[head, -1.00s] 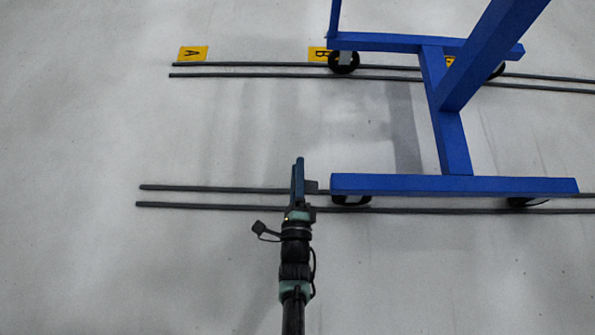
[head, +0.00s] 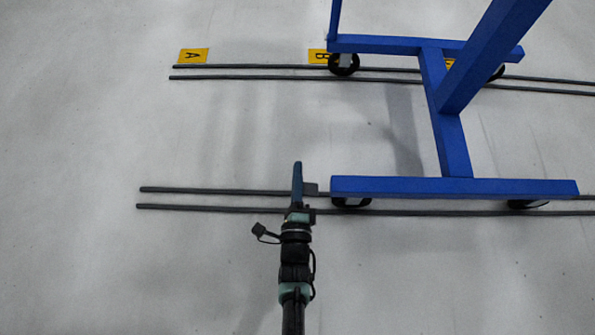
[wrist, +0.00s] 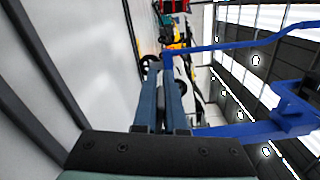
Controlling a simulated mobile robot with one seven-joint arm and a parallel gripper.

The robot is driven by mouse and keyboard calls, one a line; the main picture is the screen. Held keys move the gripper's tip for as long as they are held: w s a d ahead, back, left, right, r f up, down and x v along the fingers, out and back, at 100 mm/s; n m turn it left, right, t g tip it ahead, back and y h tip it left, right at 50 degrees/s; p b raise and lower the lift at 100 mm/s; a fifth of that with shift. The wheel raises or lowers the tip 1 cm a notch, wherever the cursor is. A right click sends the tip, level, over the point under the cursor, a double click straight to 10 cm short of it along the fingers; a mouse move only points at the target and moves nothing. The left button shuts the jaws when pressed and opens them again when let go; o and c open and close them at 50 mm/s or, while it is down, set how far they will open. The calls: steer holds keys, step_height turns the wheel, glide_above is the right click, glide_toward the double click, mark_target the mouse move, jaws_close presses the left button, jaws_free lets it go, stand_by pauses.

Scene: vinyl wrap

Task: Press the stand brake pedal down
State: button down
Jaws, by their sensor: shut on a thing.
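The blue wheeled stand (head: 455,187) fills the right of the head view. Its dark grey brake pedal (head: 311,188) sticks out at the near left end of its base, beside a black wheel (head: 351,202). My gripper (head: 297,172) is low over the near rails, at the left edge of the pedal. In the wrist view, my gripper (wrist: 164,85) shows two blue fingers close together with a dark piece between them. It is shut on the pedal, though the fingers hide most of the contact. The stand's blue frame also shows in the wrist view (wrist: 235,130).
Two pairs of dark floor rails (head: 230,190) run across the floor, under the stand's wheels. Yellow lettered floor markers, such as A (head: 193,56), lie beside the far rails. The pale floor to the left is clear.

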steer(key=n, duration=0.1)
steer(key=f+n, duration=0.1)
steer(key=n, duration=0.1)
steer(key=shift+a+f, duration=0.1)
steer(key=shift+f, duration=0.15)
steer(key=shift+f+n, duration=0.55)
steer(key=shift+n, duration=0.75)
steer(key=c, duration=1)
jaws_free()
steer(key=shift+s, duration=0.1)
